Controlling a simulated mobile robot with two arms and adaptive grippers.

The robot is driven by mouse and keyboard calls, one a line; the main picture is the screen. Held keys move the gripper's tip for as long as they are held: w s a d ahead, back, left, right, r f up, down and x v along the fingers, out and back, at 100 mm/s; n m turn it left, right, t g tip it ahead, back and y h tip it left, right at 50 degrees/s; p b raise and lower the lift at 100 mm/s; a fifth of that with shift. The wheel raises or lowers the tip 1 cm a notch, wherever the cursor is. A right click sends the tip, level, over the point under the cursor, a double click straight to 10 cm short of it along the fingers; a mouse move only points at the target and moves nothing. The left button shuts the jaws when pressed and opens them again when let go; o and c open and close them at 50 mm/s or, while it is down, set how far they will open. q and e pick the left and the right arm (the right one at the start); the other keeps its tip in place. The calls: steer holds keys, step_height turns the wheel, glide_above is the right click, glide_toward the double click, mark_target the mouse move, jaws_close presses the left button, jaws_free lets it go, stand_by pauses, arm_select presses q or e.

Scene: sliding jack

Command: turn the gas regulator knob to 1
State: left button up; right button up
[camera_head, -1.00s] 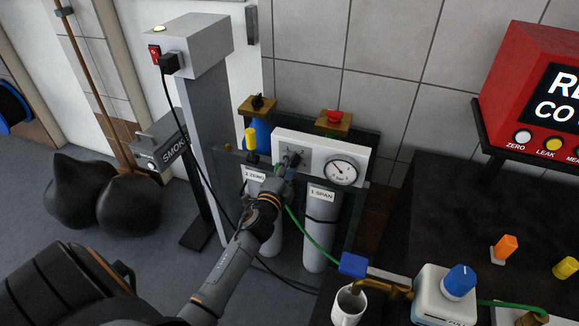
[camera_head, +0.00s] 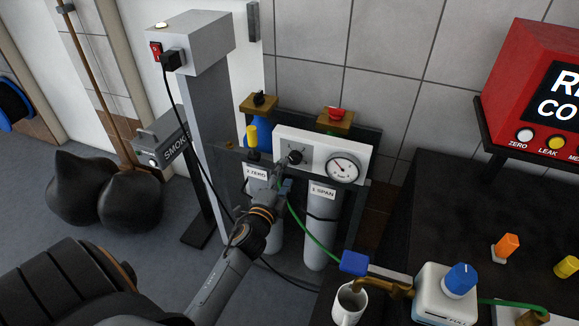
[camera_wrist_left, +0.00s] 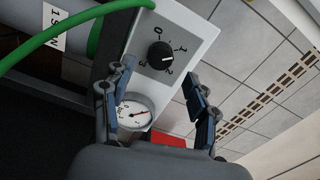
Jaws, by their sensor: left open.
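The regulator knob (camera_head: 295,157) is black and round, on the grey plate of a white panel. My left gripper (camera_head: 281,180) is open and empty, just below and in front of the knob. In the left wrist view the knob lies beyond the gap between the fingertips (camera_wrist_left: 158,78), apart from both. My right gripper is not in view.
A round pressure gauge (camera_head: 342,168) sits right of the knob. A green hose (camera_head: 312,231) runs from below the panel to the dark bench. The zero and span cylinders (camera_head: 321,235) stand under the panel, and a grey post (camera_head: 199,140) stands left of it.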

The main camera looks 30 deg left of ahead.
arm_select(q)
steer(key=v, duration=0.7)
stand_by(0.3)
steer(key=s+d+f+n+g+h, duration=0.1)
steer(key=s+d+f+n+g, duration=0.2)
steer(key=f, duration=0.8)
steer(key=s+d+f+n+g+h, duration=0.1)
steer(key=s+d+f+g, duration=0.3)
steer(key=f, duration=0.8)
steer(key=s+d+f+n+g+h, duration=0.15)
steer(key=s+f, duration=0.35)
steer(key=f, duration=0.6)
steer(key=s+d+f+n+g, duration=0.1)
steer(key=s+f+g, duration=0.1)
steer(key=s+f, duration=0.3)
steer(key=s+d+f+n+g, duration=0.1)
steer(key=s+f, duration=0.4)
steer(key=s, duration=0.9)
steer(key=s+f+n+g+p, duration=0.1)
steer(key=s+f+n+g, duration=0.2)
steer(key=s, duration=0.6)
step_height(320, 180, down, 3)
steer(key=shift+s+d+r+g+h, duration=0.2)
steer(key=shift+d+g+h, duration=0.25)
steer(key=shift+g, duration=0.5)
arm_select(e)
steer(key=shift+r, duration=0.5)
